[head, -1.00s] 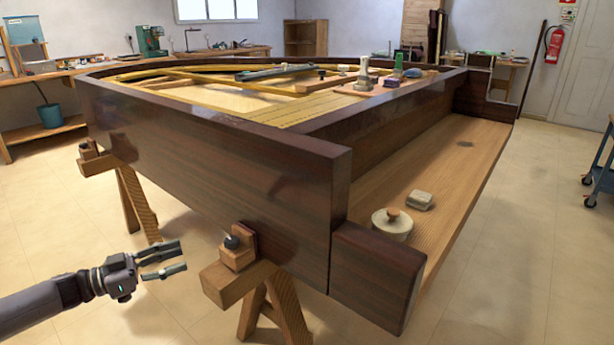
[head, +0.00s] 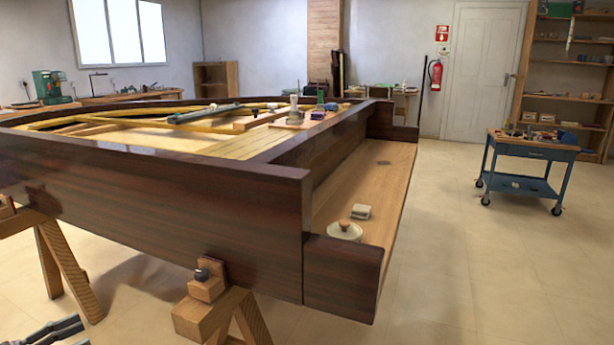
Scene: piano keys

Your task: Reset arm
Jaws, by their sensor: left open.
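My left gripper (head: 76,332) is at the bottom left corner of the head view, mostly cut off by the frame edge. Its two fingers are apart with nothing between them. It is low, in front of the piano's dark side, left of the near wooden trestle, and touches nothing that I can see. My right gripper and arm are out of view. The dark wooden piano body (head: 150,190) rests on trestles. Its pale keybed (head: 375,190) is bare of keys and carries a round lidded pot (head: 345,231) and a small pale block (head: 361,211).
The near trestle (head: 205,312) stands under the piano's front corner. A blue wheeled cart (head: 522,153) with items stands to the right, before a shelf (head: 566,80). The floor (head: 480,270) right of the piano is clear. Small tools lie on the piano's top.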

